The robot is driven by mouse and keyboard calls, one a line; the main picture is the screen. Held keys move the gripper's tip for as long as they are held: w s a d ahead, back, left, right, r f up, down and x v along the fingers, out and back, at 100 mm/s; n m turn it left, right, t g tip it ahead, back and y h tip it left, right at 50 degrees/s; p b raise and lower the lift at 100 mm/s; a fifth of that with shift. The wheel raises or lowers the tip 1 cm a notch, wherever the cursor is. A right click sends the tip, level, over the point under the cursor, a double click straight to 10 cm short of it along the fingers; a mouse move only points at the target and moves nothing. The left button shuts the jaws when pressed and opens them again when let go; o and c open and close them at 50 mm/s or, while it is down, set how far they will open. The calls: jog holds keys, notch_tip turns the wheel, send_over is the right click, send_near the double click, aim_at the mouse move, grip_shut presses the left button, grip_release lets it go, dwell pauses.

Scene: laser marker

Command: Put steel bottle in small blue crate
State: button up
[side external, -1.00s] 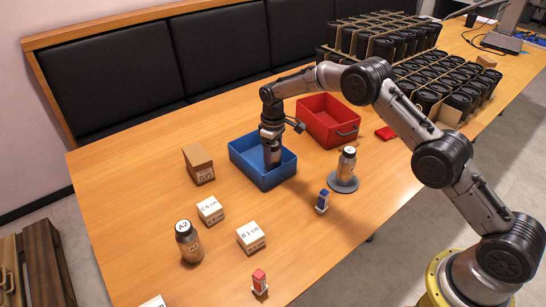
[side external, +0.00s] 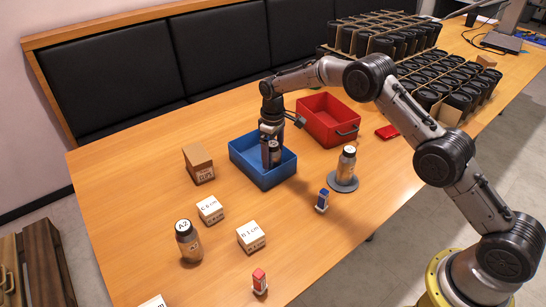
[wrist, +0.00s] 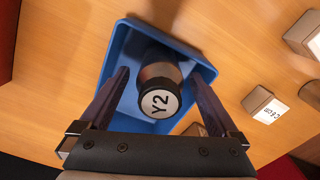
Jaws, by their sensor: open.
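A bottle with a dark cap marked Y2 (wrist: 158,98) is inside the small blue crate (side external: 281,174). The crate also shows in the wrist view (wrist: 123,42). The bottle's dark top shows between my fingers in the side view (side external: 274,149), and its base is hidden by the crate wall. My gripper (side external: 271,160) reaches down into the crate. Its fingers are open, one on each side of the bottle, with gaps visible in the wrist view (wrist: 160,85).
A red crate (side external: 342,134) stands behind to the right. Another bottle (side external: 346,165) stands on a grey disc, and bottle A2 (side external: 189,243) is at front left. A brown box (side external: 199,166), white boxes (side external: 251,238) and small blue (side external: 322,202) and red (side external: 259,282) items surround the crate.

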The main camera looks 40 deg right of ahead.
notch_tip(320, 180, up, 11)
jog(key=shift+f, duration=0.2)
jog(key=s+d+r+m+t, duration=0.2)
jog(key=s+r+t, duration=0.1)
jog(key=s+r, duration=1.65)
jog(key=s+f+m+t, duration=0.1)
jog(key=s+f, duration=0.1)
jog(key=s, duration=0.9)
jog(key=s+d+f+m+t, duration=0.1)
jog(key=s+f, duration=0.2)
jog(key=s, duration=0.9)
jog(key=shift+s+m+t, duration=0.3)
dwell(2.8)
